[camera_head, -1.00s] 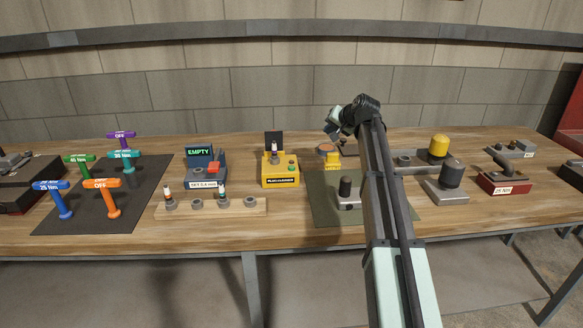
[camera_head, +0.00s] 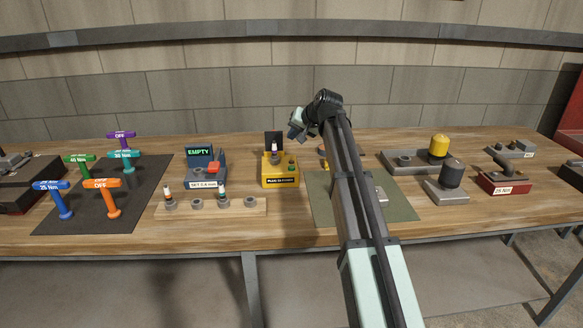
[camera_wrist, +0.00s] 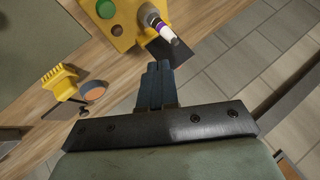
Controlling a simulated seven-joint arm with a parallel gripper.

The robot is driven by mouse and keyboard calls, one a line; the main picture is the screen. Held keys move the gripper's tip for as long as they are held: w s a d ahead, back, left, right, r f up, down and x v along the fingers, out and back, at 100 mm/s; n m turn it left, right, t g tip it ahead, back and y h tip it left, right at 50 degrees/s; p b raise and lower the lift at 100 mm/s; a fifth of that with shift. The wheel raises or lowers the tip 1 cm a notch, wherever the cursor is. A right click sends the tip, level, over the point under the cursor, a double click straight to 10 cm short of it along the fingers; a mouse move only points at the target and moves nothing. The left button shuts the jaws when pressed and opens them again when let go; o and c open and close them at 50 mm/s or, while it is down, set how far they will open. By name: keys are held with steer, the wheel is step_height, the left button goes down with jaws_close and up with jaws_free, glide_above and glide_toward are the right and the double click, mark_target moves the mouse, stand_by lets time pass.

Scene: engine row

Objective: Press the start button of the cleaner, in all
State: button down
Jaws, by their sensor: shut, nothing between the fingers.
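The yellow plug cleaner (camera_head: 281,180) stands on the bench left of my arm, with a dark label on its front. A spark plug (camera_head: 274,150) stands upright in it. A green round button (camera_head: 292,168) is on its right side. In the wrist view the cleaner (camera_wrist: 128,38) is at the top, with the green button (camera_wrist: 106,9) at its upper left and the plug (camera_wrist: 160,28) pointing right. My gripper (camera_wrist: 158,68) is shut and empty, apart from the cleaner. In the head view my gripper (camera_head: 297,128) is up and right of the cleaner.
A gapping station (camera_head: 205,166) reading EMPTY and a wooden plug rack (camera_head: 240,209) stand left of the cleaner. Coloured T-handles stand on a dark mat (camera_head: 140,200) farther left. A green mat (camera_head: 405,208) lies under my arm. A yellow brush-like part (camera_wrist: 60,82) and a round dish (camera_wrist: 92,90) lie nearby.

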mark_target(294, 167)
steer(key=shift+f, duration=4.35)
steer(key=shift+f, duration=0.15)
steer(key=shift+f, duration=0.3)
steer(key=shift+f, duration=0.45)
steer(key=shift+r, duration=0.9)
steer(key=shift+r, duration=2.5)
